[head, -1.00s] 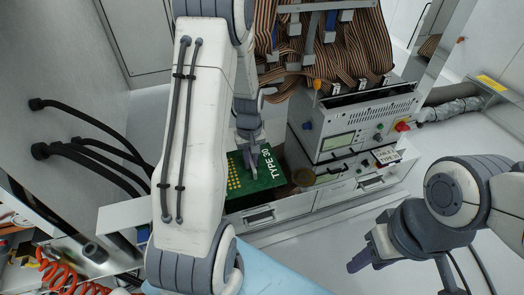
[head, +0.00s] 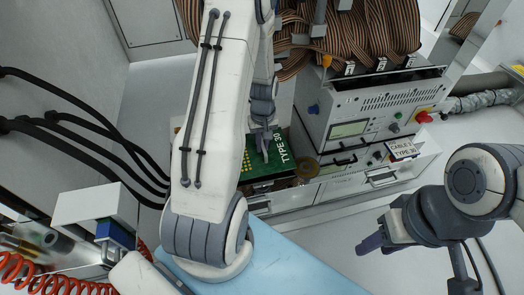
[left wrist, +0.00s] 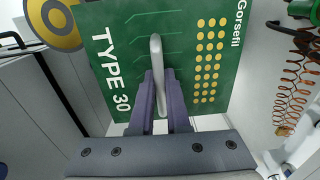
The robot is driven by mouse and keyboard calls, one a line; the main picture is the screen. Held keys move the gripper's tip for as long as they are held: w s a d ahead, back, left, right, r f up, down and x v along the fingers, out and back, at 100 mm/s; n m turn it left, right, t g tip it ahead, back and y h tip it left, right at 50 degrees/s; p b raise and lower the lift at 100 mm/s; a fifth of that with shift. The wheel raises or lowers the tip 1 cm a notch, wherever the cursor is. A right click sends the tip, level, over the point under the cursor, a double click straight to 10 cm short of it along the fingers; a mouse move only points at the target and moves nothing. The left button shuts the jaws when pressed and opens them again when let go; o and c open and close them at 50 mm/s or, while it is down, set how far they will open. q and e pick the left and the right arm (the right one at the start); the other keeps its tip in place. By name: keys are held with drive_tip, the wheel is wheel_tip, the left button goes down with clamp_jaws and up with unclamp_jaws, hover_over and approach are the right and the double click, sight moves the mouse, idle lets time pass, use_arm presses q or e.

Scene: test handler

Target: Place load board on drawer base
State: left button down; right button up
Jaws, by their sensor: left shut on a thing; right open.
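The load board (head: 286,169) is a green plate marked TYPE 30 with gold pads. My left gripper (head: 264,150) is shut on the grey handle in its middle and comes down from above. In the left wrist view the board (left wrist: 118,92) fills the top middle, with my two purple fingers (left wrist: 160,100) on its handle. The drawer base (head: 258,208), white with a front handle, lies under and in front of the board. The board hides its inside, and I cannot tell whether they touch. My right gripper (head: 371,243) is open and empty at the right.
The test instrument (head: 350,130) stands right of the board, with a CABLE 3 TYPE 30 label (head: 402,148). Striped ribbon cables (head: 375,35) hang behind it. A brown round piece (head: 307,168) sits between board and instrument. Red coiled hoses (head: 40,275) lie at the lower left.

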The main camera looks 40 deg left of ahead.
use_arm(q)
drive_tip(key=shift+f, duration=0.85)
drive_tip(key=shift+r, duration=0.15)
use_arm(e)
drive_tip(key=shift+f, duration=0.5)
use_arm(q)
drive_tip(key=c, duration=0.9)
unclamp_jaws()
